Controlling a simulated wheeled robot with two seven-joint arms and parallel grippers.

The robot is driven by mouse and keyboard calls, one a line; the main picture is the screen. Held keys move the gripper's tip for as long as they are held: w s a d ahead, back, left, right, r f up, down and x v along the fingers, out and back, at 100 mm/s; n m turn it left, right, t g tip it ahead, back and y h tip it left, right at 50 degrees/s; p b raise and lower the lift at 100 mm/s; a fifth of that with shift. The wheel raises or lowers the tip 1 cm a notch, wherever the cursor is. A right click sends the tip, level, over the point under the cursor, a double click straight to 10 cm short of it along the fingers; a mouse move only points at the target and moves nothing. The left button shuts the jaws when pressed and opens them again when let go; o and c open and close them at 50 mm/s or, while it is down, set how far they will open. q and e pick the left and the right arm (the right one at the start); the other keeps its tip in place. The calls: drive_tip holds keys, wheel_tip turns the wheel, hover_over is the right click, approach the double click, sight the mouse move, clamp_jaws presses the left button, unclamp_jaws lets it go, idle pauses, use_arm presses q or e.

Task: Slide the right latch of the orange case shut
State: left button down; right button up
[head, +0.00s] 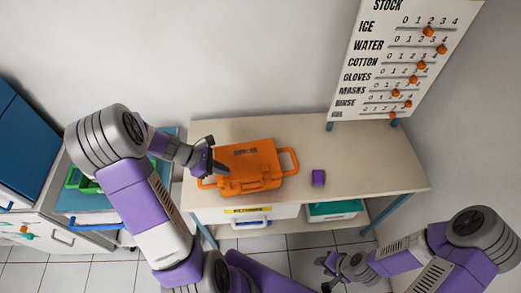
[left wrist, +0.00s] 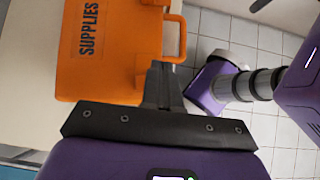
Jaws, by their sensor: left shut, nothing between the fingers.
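The orange case (head: 262,158) lies on the beige table with its lid down. In the left wrist view the case (left wrist: 112,60) shows a SUPPLIES label and a loop handle on its right edge. My left gripper (head: 221,171) is shut and empty at the left front part of the case. In the left wrist view its shut fingertips (left wrist: 165,68) are by the case's edge near the handle; I cannot tell whether they touch. The right latch is too small to make out. My right gripper (head: 326,272) looks open and empty, low in front of the table, away from the case.
A purple block (head: 318,178) stands on the table right of the case. Bare tabletop (head: 375,165) lies further right. A stock board (head: 405,60) with orange sliders stands behind. A white bin and a teal bin (head: 334,210) sit under the table. A green tray (head: 82,182) is at left.

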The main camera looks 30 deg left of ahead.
sight(262, 168)
use_arm(q)
drive_tip(key=r, duration=0.1)
drive_tip(key=a+r, duration=0.1)
drive_tip(key=w+r+n+t, duration=0.1)
drive_tip(key=shift+w+a+r, duration=0.1)
drive_tip(key=shift+a, duration=0.25)
use_arm(e)
drive_tip(key=shift+w+r, duration=0.15)
drive_tip(key=shift+w, duration=0.2)
use_arm(q)
drive_tip(key=shift+d, duration=0.1)
use_arm(e)
drive_tip(key=shift+s, duration=0.1)
